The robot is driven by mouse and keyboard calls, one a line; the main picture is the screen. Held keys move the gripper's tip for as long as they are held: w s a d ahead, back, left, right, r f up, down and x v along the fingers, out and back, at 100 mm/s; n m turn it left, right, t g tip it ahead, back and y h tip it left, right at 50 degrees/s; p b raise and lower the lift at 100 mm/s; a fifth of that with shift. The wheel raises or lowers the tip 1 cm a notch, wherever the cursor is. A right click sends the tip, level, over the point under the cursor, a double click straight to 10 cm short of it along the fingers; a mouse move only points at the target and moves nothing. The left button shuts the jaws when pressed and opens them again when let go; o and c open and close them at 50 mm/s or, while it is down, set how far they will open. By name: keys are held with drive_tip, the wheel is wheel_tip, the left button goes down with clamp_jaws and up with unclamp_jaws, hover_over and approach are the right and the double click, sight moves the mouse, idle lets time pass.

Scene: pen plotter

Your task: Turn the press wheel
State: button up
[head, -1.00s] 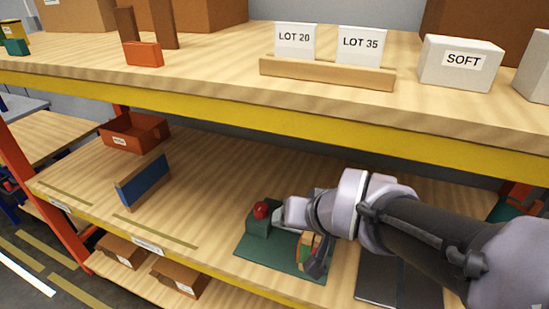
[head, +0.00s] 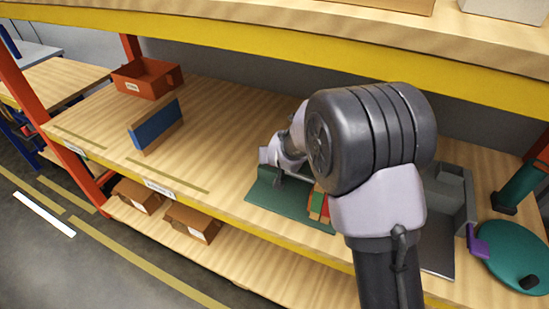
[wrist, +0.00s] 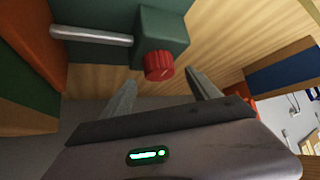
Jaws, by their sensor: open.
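The press wheel, a red ridged knob (wrist: 159,65), sits on a dark green block (wrist: 165,30) in the wrist view. A grey metal rod (wrist: 92,36) runs from the block to the left. My gripper (wrist: 160,79) is open, with one finger on each side below the knob. The knob appears between and just beyond the fingertips; contact is not visible. In the head view, the green press base (head: 270,197) lies on the middle shelf, and my arm hides the knob and most of the press.
An orange-red bin (head: 147,78) and a blue panel (head: 155,126) stand left on the shelf. Right of my arm are a grey tray (head: 440,235) and a green disc (head: 515,255) with a purple handle. The yellow beam (head: 230,52) of the upper shelf runs overhead.

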drive_tip(key=shift+x, duration=2.3)
drive_tip(key=c, duration=1.3)
drive_tip(key=r+p, duration=0.1)
drive_tip(key=p, duration=0.2)
drive_tip(key=shift+r+p, duration=0.15)
drive_tip(key=shift+p, duration=0.25)
drive_tip(key=shift+c, duration=0.3)
drive_tip(key=m+p, duration=0.1)
drive_tip(key=p, duration=0.2)
drive_tip(key=shift+a+r+h, duration=0.1)
drive_tip(key=shift+r+h, duration=0.05)
drive_tip(key=shift+h, duration=0.15)
drive_tip(key=m+p, duration=0.1)
drive_tip(key=p, duration=0.4)
drive_tip(key=shift+h, duration=0.4)
drive_tip(key=m+h+p, duration=0.1)
drive_tip(key=p, duration=0.4)
drive_tip(key=shift+w+m+h+p, duration=0.1)
drive_tip(key=shift+m+h+p, duration=0.2)
drive_tip(key=shift+m+p, duration=0.1)
drive_tip(key=shift+f+p, duration=0.4)
drive_tip(key=shift+f+m+h, duration=0.3)
drive_tip(key=shift+m, duration=0.1)
